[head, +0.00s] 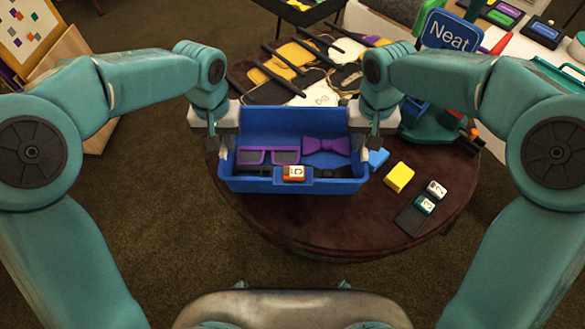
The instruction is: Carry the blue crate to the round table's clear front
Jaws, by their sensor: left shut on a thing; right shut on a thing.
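The blue crate (295,120) is at the left front of the round table (310,222), level, with its front wall near the table's left edge. Purple glasses (250,156), a purple bow tie (326,146) and dark items lie inside it. An orange-and-white numbered block (293,173) shows at its front wall. My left gripper (222,150) is shut on the crate's left end. My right gripper (364,150) is shut on its right end. I cannot tell whether the crate's bottom touches the table.
A yellow block (399,177), a blue block (377,158), numbered blocks (426,205) and a dark tile (410,219) lie on the table's right. Sign props (300,75) cover the back; a "Neat" sign (449,33) stands at back right. The table's front strip is bare.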

